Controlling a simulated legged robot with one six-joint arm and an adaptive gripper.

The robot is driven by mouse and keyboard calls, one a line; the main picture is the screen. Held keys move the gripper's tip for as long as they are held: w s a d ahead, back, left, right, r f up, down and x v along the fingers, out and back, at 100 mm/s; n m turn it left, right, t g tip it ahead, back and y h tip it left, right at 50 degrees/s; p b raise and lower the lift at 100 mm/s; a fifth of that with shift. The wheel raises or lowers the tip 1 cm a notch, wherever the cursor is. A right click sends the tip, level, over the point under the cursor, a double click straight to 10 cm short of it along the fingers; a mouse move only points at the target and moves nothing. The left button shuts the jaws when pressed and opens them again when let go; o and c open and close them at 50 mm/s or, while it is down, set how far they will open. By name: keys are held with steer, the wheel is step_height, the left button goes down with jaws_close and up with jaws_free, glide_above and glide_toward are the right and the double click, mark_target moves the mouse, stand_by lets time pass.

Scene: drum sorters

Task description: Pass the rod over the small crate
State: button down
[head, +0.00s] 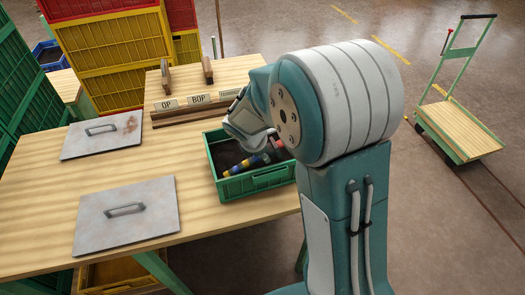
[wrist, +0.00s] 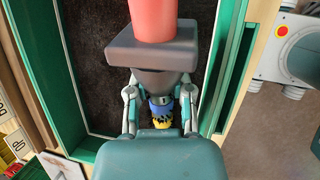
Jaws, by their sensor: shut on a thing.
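The small crate (head: 262,181) is green and open, with a dark floor, at the right edge of the table. Its green walls also show in the wrist view (wrist: 232,62). The rod (head: 243,165) has yellow and blue bands at one end and a dark middle. In the wrist view its red end (wrist: 152,18) and dark square collar (wrist: 152,48) point up the picture. My gripper (wrist: 158,98) is shut on the rod and holds it above the crate. In the head view my arm hides the fingertips and part of the rod.
Two grey lids with handles, one (head: 101,137) behind the other (head: 127,217), lie on the wooden table (head: 40,205). A rack with lettered labels (head: 197,99) stands behind the crate. Yellow and green crates are stacked at the back left. A trolley (head: 460,125) stands at right.

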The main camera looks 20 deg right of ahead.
steer(key=w, duration=1.1)
steer(key=s, duration=1.2)
steer(key=w, duration=1.2)
step_height(320, 180, up, 13)
steer(key=shift+s+a+r, duration=0.2)
steer(key=shift+a, duration=0.1)
stand_by(0.6)
